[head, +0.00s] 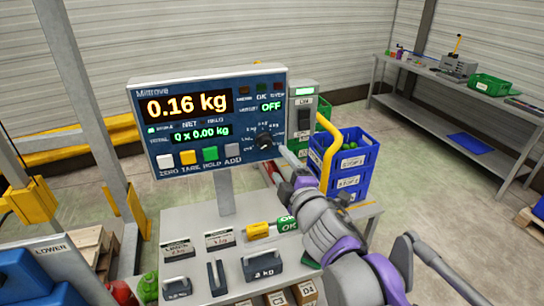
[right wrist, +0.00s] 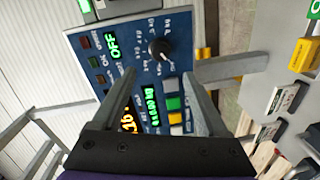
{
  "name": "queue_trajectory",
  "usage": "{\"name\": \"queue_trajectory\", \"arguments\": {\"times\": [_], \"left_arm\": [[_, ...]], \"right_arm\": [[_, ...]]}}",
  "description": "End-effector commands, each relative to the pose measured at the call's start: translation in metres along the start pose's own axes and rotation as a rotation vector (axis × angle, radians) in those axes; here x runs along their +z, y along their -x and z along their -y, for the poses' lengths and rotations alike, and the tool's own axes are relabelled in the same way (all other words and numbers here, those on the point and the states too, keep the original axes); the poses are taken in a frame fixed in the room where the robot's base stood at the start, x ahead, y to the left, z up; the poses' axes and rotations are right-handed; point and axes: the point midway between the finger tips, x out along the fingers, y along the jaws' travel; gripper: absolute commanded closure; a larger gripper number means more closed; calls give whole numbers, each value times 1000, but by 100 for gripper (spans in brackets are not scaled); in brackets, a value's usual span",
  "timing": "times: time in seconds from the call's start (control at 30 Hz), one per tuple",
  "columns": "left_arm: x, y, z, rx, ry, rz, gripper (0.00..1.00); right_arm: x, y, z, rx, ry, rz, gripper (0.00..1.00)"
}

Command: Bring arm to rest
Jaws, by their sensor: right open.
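My right arm reaches in from the lower right of the head view. Its gripper (head: 281,160) is close to the lower right of the scale's display panel (head: 185,135), near the black rotary knob (head: 265,141). In the right wrist view my gripper (right wrist: 158,74) has its two fingers apart with nothing between them. The knob (right wrist: 159,50) shows just beyond the fingertips, apart from them as far as I can tell. The display reads 0.16 kg and 0 x 0.00 kg, with OFF at the right. My left gripper is not in view.
Several weights, including a 2 kg one (head: 262,266), stand on the bench below the panel. Blue crates (head: 347,165) stand behind my arm. A side table (head: 440,88) is at back right, with open floor before it.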

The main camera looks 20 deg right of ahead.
Motion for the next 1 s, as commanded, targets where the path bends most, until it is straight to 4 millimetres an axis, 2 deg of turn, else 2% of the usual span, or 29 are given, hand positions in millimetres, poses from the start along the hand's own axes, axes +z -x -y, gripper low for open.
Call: {"name": "queue_trajectory", "arguments": {"times": [0.17,0.27,0.37,0.4,0.47,0.5,0.6,0.7,0.83,1.0], "left_arm": [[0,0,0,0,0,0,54],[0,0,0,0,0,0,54],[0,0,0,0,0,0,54],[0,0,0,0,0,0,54],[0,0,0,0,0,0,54],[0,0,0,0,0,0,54],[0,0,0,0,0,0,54],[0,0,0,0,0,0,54],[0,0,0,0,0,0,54],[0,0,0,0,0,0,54]], "right_arm": [[9,6,9,-18,-56,41,24],[33,24,38,-73,-220,155,24],[60,58,89,-167,-460,321,24],[69,74,113,-212,-563,390,24],[77,99,150,-282,-707,490,24],[80,116,173,-330,-795,552,24],[79,156,224,-444,-980,690,24],[72,189,261,-540,-1111,792,24],[64,215,288,-619,-1202,870,24],[61,222,295,-645,-1230,896,24]]}}
